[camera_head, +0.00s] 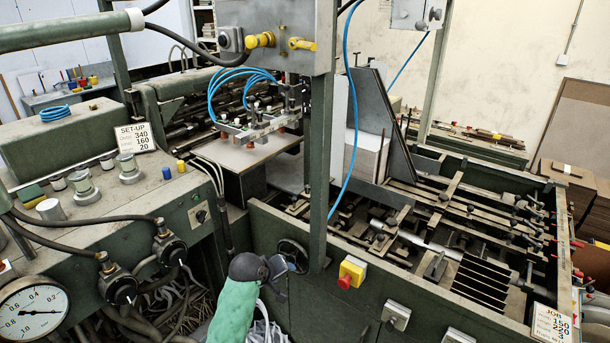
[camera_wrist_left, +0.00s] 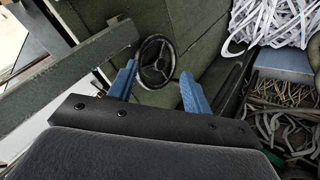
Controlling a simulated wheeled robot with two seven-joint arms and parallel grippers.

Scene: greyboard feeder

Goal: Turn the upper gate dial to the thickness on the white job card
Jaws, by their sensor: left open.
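A white card headed JOB (camera_head: 552,323) is at the lower right; its figures look like 150, 220 and 3, with small words hard to read. A dark round handwheel (camera_head: 292,256) is on the green machine front; it also shows in the left wrist view (camera_wrist_left: 157,62). I cannot tell whether it is the upper gate dial, and no scale on it is readable. My left gripper (camera_head: 280,268) is open in front of the handwheel. In the left wrist view, its blue fingers (camera_wrist_left: 158,76) stand apart either side of the wheel's lower part; contact is unclear.
A white SET-UP card (camera_head: 135,137) reads 340, 160, 20. Two black round regulators (camera_head: 118,284) and a pressure gauge (camera_head: 34,311) are at the lower left. A green post (camera_head: 321,150) rises right beside the wheel. A red-and-yellow stop button (camera_head: 350,273) is to its right.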

